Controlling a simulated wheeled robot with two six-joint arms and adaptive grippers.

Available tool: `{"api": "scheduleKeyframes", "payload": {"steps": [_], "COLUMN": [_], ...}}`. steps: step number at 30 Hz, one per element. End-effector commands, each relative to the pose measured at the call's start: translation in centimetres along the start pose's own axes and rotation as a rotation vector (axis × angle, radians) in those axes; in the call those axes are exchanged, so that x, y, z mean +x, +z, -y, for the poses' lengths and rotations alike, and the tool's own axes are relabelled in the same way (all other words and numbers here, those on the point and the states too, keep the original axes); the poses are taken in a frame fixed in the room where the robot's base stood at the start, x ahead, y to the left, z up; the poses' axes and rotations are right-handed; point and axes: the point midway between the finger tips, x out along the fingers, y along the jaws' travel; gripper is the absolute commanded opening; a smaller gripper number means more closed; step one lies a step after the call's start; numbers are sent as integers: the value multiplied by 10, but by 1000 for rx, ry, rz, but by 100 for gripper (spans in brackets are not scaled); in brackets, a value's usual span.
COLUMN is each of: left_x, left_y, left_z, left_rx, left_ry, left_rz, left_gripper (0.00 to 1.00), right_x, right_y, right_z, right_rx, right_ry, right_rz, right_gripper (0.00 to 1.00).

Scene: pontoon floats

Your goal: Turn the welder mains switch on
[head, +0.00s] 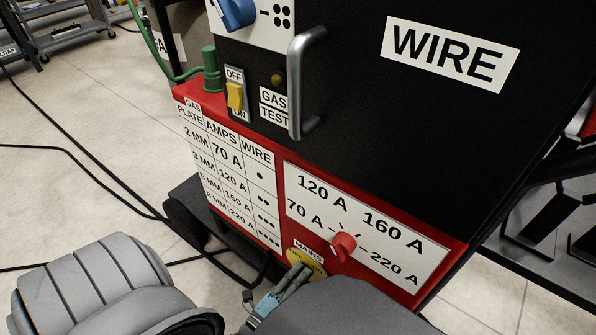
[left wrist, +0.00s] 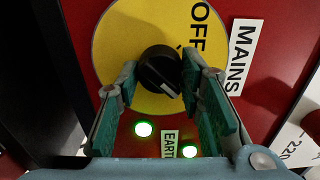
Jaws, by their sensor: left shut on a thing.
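The welder's mains switch is a black round knob (left wrist: 158,66) on a yellow disc (left wrist: 118,38) in the left wrist view. "OFF" is printed on the disc beside a "MAINS" label (left wrist: 237,58). A white mark on the knob points to the lower right there, away from "OFF". My left gripper (left wrist: 160,82) has its green-padded fingers on either side of the knob and is shut on it. In the head view the left gripper (head: 293,277) reaches the yellow disc (head: 303,260) low on the red panel; the knob is hidden there. My right gripper is out of view.
Two green lamps (left wrist: 143,129) glow by the "EARTH" label. Above and right of the disc is a red amps knob (head: 343,244). Cables (head: 110,180) lie on the floor.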

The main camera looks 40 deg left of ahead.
Motion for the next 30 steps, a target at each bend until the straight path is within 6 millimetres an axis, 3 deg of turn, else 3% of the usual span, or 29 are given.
{"api": "scheduleKeyframes", "payload": {"steps": [1,2,6,17,30], "left_x": [-1,-1,-1,-7,-111], "left_y": [0,0,0,0,0], "left_z": [-1,-1,-1,-1,-1], "left_rx": [1,1,1,0,0], "left_ry": [3,3,2,2,4], "left_rz": [0,0,-1,-1,0], "left_gripper": [6,36,55,55,55], "right_x": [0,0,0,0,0], "right_y": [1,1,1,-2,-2], "right_z": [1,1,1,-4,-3], "right_rx": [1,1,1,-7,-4], "right_ry": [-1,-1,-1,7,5], "right_rz": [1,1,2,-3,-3], "right_gripper": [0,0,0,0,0]}}
